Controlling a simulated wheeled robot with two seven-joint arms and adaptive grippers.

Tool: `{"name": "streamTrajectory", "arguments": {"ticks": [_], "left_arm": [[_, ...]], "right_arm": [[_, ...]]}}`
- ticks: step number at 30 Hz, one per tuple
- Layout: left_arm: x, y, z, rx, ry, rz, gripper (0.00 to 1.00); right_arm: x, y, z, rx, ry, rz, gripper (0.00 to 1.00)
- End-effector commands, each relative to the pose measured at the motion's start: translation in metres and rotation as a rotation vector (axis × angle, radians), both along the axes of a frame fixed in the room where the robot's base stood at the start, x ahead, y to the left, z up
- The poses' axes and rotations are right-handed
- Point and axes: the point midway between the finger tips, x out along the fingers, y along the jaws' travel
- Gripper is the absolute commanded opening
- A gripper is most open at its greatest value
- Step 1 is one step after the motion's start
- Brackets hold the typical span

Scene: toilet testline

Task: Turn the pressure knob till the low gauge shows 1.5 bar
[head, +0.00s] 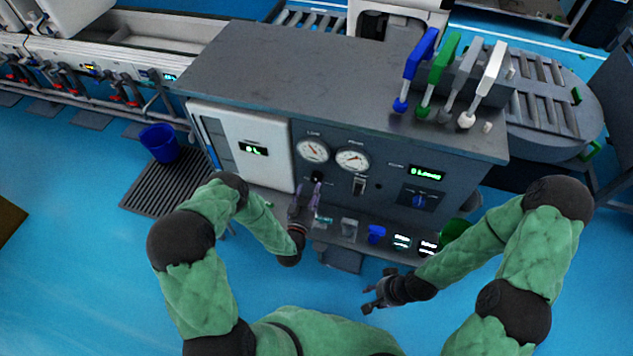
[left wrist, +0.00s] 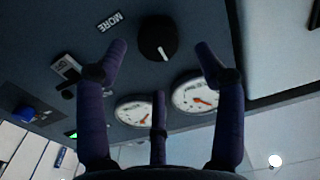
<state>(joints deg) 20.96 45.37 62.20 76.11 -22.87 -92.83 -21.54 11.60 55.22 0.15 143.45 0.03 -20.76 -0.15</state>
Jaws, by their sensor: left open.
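The low gauge (head: 312,150) is the left of two round white dials on the grey console front. In the left wrist view it is the right-hand dial (left wrist: 196,93). Its needle shows, but the scale is too small to read. The black pressure knob (left wrist: 157,38) has a white mark and sits below the gauges; it also shows in the head view (head: 317,176). My left gripper (head: 307,188) is open just in front of the knob. In the left wrist view its spread fingers (left wrist: 160,55) flank the knob without visible contact. My right gripper (head: 372,294) looks open and empty, away from the console.
The second gauge (head: 352,160) is right of the low one. A switch (head: 359,185) and a blue knob (head: 420,200) are farther right. A white panel (head: 240,145) borders the gauges on the left. A ledge with small items (head: 348,228) lies below.

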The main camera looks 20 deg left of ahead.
Motion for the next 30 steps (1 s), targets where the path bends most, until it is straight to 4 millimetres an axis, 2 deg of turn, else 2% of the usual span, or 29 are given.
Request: {"name": "streamTrajectory", "arguments": {"ticks": [3, 9, 15, 22, 27, 28, 30], "left_arm": [[0.021, -0.002, -0.002, 0.001, -0.002, -0.002, 0.69], [0.044, -0.002, -0.001, 0.000, -0.001, -0.001, 0.69], [0.052, -0.002, -0.001, -0.001, 0.002, 0.001, 0.69], [0.052, -0.002, 0.000, -0.001, 0.002, 0.000, 0.69], [0.052, -0.002, 0.000, -0.001, 0.002, 0.000, 0.21], [0.052, -0.002, 0.000, -0.001, 0.001, 0.001, 0.14], [0.053, -0.001, 0.000, -0.001, 0.000, 0.001, 0.14]], "right_arm": [[0.000, 0.000, -0.009, 0.000, 0.000, 0.000, 0.40], [0.000, 0.000, -0.016, 0.000, -0.001, 0.000, 0.40], [0.000, 0.000, -0.018, 0.000, -0.001, 0.000, 0.40], [0.000, 0.000, -0.017, 0.000, -0.001, 0.000, 0.40], [0.000, 0.000, -0.017, 0.000, -0.001, 0.000, 0.40], [0.000, 0.000, -0.017, 0.000, -0.001, 0.000, 0.40], [0.000, 0.000, -0.017, 0.000, -0.001, 0.000, 0.40]]}}
